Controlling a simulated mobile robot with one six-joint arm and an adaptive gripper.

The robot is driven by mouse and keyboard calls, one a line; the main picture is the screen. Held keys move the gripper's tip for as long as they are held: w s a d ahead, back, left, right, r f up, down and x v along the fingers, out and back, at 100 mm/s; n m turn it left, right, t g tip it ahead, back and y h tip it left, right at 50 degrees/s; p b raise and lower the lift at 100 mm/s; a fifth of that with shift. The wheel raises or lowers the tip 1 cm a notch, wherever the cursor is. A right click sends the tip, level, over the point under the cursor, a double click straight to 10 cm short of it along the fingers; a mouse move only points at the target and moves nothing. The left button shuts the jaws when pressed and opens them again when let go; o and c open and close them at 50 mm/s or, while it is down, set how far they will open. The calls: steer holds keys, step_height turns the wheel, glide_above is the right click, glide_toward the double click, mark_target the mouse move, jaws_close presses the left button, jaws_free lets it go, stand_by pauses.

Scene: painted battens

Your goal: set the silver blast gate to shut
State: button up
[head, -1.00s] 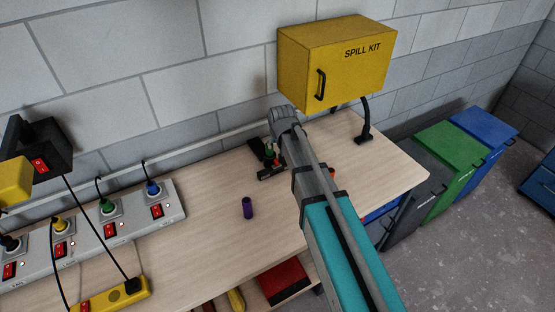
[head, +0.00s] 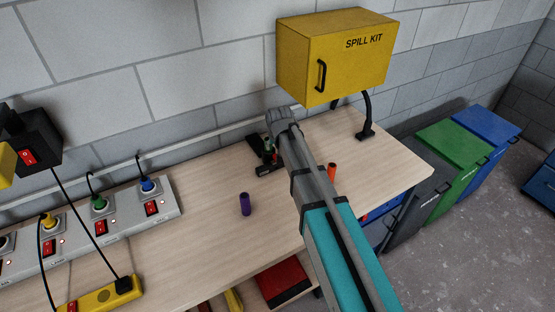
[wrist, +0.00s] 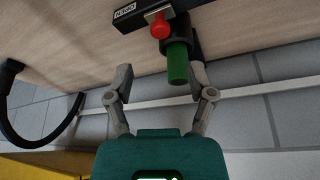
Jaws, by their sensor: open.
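A black fixture (head: 268,170) stands on the bench at the back, partly behind my arm. In the wrist view its black bar (wrist: 145,14) carries an upside-down label reading OPEN. A small pale metal piece (wrist: 158,14) with a red knob (wrist: 160,28) sits on it, beside a dark round part with a green cylinder (wrist: 177,64). I cannot tell for certain which part is the silver blast gate. My gripper (wrist: 160,80) is open. The green cylinder shows between its fingers, nearer the right one; I cannot tell whether they touch. In the head view my arm mostly hides the gripper.
A purple cylinder (head: 245,204) and an orange one (head: 332,172) stand on the bench (head: 205,205). A grey socket strip (head: 120,215) lies left. A yellow SPILL KIT box (head: 335,60) hangs above, with a black curved stand (head: 367,120) below it. Bins stand right.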

steer(key=shift+b+x, duration=3.25)
steer(key=shift+x, duration=0.6)
jaws_close()
